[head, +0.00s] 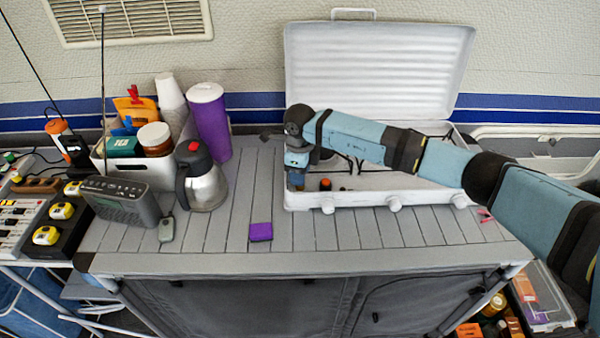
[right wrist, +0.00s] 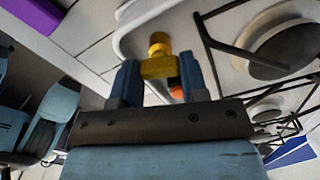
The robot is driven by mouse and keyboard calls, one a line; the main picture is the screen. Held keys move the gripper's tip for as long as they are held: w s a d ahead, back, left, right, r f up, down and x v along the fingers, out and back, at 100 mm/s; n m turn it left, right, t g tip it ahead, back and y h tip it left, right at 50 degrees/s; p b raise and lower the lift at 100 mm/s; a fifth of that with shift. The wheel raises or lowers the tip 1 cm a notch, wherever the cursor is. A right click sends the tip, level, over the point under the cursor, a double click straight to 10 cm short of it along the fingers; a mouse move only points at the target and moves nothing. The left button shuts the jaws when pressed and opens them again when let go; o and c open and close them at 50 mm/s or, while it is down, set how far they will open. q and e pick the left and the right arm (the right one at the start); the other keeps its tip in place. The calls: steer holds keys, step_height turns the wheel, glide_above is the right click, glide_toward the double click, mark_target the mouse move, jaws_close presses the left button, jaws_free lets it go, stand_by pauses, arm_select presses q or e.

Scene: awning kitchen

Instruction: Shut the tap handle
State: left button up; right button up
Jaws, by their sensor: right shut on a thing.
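The yellow tap handle (right wrist: 159,65) sits between the blue fingers of my right gripper (right wrist: 160,80) in the right wrist view. The gripper is shut on it, beside the white rim of the camp stove. In the head view my right gripper (head: 296,180) points down at the left end of the open white stove (head: 350,200) and hides the handle there. A small orange-red part (right wrist: 176,88) shows close behind the handle in the right wrist view. My left gripper is in neither view.
The stove lid (head: 375,70) stands raised behind my right arm. A purple sponge (head: 261,232) lies on the slatted table (head: 215,240). A steel jug (head: 203,185), purple cup (head: 209,120) and grey radio (head: 120,201) stand left. The table front is mostly clear.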

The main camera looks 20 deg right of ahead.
steer(key=m, duration=0.3)
steer(key=shift+m, duration=0.4)
steer(key=m, duration=0.3)
steer(key=shift+m, duration=0.3)
steer(key=m, duration=0.4)
steer(key=shift+m+p, duration=0.3)
steer(key=shift+m, duration=1.1)
steer(key=o, duration=0.6)
steer(key=shift+o, duration=0.2)
